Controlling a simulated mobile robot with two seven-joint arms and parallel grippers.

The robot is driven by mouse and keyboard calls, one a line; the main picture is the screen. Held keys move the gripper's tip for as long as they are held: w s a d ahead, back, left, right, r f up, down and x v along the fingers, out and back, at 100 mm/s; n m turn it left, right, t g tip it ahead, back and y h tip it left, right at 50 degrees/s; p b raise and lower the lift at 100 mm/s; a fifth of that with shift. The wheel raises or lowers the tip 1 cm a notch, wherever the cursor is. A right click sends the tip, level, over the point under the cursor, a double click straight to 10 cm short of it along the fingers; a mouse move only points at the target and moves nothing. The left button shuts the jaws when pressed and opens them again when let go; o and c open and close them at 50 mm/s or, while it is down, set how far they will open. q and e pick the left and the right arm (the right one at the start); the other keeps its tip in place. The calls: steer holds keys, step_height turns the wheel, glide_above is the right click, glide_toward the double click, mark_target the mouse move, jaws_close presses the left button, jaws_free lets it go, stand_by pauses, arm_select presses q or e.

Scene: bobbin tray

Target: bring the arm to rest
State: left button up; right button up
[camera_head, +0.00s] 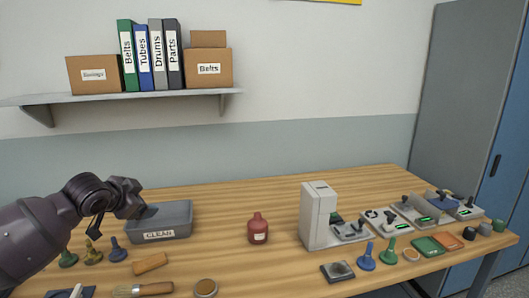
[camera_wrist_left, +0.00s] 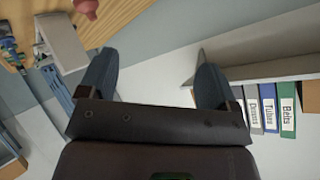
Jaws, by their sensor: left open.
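My left arm comes in from the left in the head view. Its gripper (camera_head: 128,198) is raised above the left part of the table, in front of the grey bin marked CLEAN (camera_head: 175,219) as seen from the head, and covers its left end. In the left wrist view the two fingers of my left gripper (camera_wrist_left: 155,78) stand wide apart with nothing between them. Behind them are the wall and the shelf. My right gripper is in neither view.
The wooden table (camera_head: 220,264) holds a red bottle (camera_head: 258,229), a white machine (camera_head: 317,216), several spools and small trays at the right, and a brush (camera_head: 143,289) in front. A wall shelf (camera_head: 100,99) carries binders and boxes. Mid-table has free room.

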arm_select(q)
steer(key=s+d+f+n+t+h+b, duration=0.1)
steer(key=s+d+f+t+b, duration=0.15)
steer(key=s+f, duration=0.45)
steer(key=s+d+f+n+t+h+b, duration=0.1)
steer(key=s+d+f, duration=0.25)
steer(key=f, duration=0.75)
steer(key=s+a+f+n+g+y+b, duration=0.1)
steer(key=s+f+n+g+y+b, duration=0.2)
steer(key=s+f, duration=2.3)
steer(key=s+n+y+b, duration=0.1)
steer(key=n+b, duration=0.1)
steer(key=n, duration=0.1)
steer(key=shift+a+n+y, duration=0.35)
steer(key=shift+n+y, duration=0.05)
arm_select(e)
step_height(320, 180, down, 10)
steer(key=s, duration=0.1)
arm_select(q)
steer(key=shift+g, duration=0.25)
steer(key=shift+c, duration=0.3)
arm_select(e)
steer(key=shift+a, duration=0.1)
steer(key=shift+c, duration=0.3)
